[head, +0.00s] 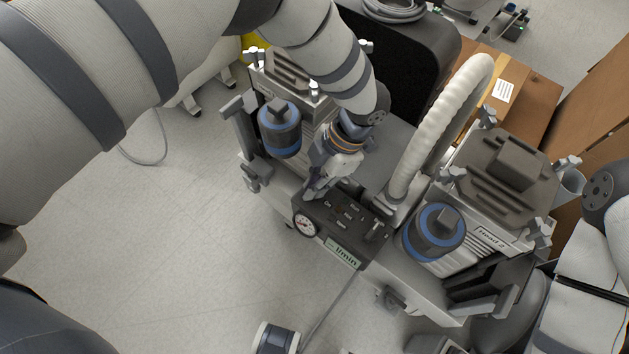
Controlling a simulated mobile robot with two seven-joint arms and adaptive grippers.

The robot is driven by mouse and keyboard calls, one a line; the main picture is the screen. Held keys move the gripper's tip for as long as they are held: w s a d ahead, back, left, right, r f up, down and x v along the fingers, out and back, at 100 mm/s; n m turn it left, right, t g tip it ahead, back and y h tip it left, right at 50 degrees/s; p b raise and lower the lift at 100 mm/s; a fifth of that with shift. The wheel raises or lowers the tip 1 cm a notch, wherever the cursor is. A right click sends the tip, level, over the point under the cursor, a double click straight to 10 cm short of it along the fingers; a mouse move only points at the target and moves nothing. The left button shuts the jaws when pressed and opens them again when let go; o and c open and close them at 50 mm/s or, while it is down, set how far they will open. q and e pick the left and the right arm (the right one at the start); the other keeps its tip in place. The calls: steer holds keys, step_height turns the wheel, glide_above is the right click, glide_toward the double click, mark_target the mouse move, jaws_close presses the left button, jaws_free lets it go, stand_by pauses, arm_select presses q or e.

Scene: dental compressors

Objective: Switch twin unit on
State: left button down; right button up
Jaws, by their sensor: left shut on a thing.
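The twin unit (375,285) stands on the floor with two compressor heads, one at the upper left and one at the right, marked "Head 2". Between them is a dark control box (350,222) with small labelled switches on top, a round gauge (304,224) and a lit "l/min" display (343,252). My left gripper (314,190) reaches down to the back left corner of this box and is shut on a small part there. Its fingers hide that part, so I cannot tell its position.
A ribbed white hose (437,125) arches up beside the right head. Blue-banded canisters (280,130) (433,232) stand by each head. A black case (405,65) and cardboard boxes (515,90) are behind. The floor (170,250) at left is mostly clear.

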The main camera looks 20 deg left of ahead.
arm_select(q)
steer(key=m+t, duration=0.1)
steer(key=m, duration=0.2)
steer(key=m+t+y+p, duration=0.1)
steer(key=m, duration=0.2)
steer(key=shift+r+m, duration=0.1)
steer(key=shift+m, duration=0.3)
steer(key=m+t+p, duration=0.1)
steer(key=m+t, duration=0.1)
steer(key=m, duration=0.3)
steer(key=shift+m, duration=0.3)
arm_select(e)
steer(key=shift+w+r+t, duration=0.3)
steer(key=shift+w+r, duration=0.65)
steer(key=shift+r, duration=0.3)
arm_select(q)
steer(key=shift+t+p, duration=0.3)
steer(key=c, duration=1.7)
jaws_free()
steer(key=shift+o, duration=0.2)
steer(key=v, duration=1.2)
